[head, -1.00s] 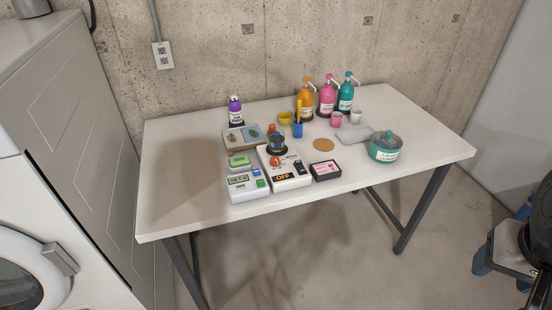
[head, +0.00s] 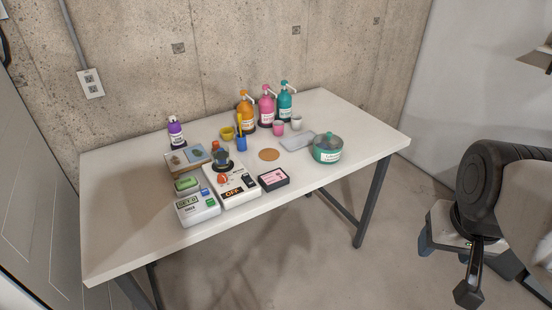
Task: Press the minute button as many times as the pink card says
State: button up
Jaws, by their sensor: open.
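A light grey timer box (head: 192,218) stands at the table's front left. Its display (head: 188,203) seems to read "SET" and a digit, too small to be sure. A blue button (head: 205,191) and a green-blue button (head: 210,203) are at its right side. Their labels are unreadable, so I cannot tell which is the minute button. The pink card (head: 272,177) lies in a black frame or tray right of the white switch unit; its writing is too small to read. My gripper (head: 446,250) is at the right, beyond the table edge, open and empty, partly hidden by my dark arm.
A white unit (head: 238,197) marked OFF, with a red knob and a pot, adjoins the timer. A green soap-like block (head: 187,184) is behind the timer. Pump bottles (head: 266,108), cups, a cork disc (head: 269,155) and a teal pot (head: 327,150) stand further back and right.

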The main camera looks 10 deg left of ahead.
dwell(0.7)
grip_shut()
dwell(1.6)
